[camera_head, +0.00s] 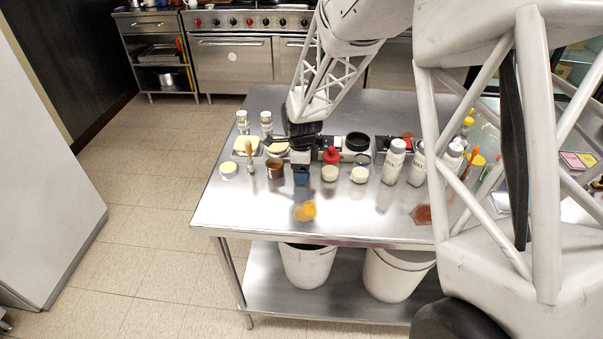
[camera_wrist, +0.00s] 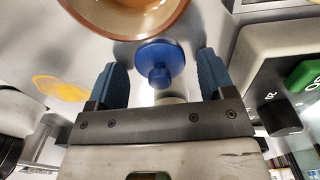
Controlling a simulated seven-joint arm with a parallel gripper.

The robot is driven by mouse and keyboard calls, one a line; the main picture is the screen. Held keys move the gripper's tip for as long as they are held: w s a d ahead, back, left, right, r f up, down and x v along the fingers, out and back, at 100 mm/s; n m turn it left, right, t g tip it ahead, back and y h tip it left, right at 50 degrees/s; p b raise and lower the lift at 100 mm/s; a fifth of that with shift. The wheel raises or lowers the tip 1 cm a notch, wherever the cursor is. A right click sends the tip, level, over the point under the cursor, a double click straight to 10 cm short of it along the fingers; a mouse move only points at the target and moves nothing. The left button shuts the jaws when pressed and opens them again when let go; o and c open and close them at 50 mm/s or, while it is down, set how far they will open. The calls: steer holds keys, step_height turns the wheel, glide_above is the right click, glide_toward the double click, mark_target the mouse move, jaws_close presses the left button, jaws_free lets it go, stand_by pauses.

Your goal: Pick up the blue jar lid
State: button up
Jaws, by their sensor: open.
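The blue jar lid (camera_wrist: 160,55) is a round disc with a knob, seen in the wrist view between the two blue fingers of my gripper (camera_wrist: 160,72). There is a gap on each side of it, and neither finger touches it. How far below the fingertips it sits I cannot tell. In the head view my gripper (camera_head: 301,177) points down over the table, and I cannot make out the lid there, likely behind the fingers. My gripper is open and empty.
A brown bowl (camera_wrist: 125,12) is close beyond the lid; a brown cup (camera_head: 276,168) stands left of my gripper. A device with a green button (camera_wrist: 303,76) is to the right in the wrist view. White jars (camera_head: 330,173) crowd the right.

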steer(key=c, duration=1)
steer(key=shift+r, duration=0.25)
jaws_close()
steer(key=shift+r, duration=0.3)
steer(key=shift+s+d+r, duration=0.1)
steer(key=shift+s+r, duration=0.05)
steer(key=shift+r, duration=0.5)
steer(key=shift+s+r, duration=0.1)
steer(key=shift+r, duration=0.5)
steer(key=s+d, duration=0.1)
steer(key=s, duration=0.4)
steer(key=s+d+r, duration=0.1)
steer(key=s+d, duration=0.1)
steer(key=s, duration=0.2)
steer(key=s+d, duration=0.2)
steer(key=s, duration=0.3)
steer(key=shift+s+d+r, duration=0.1)
steer(key=shift+s+r, duration=0.1)
steer(key=shift+s, duration=0.1)
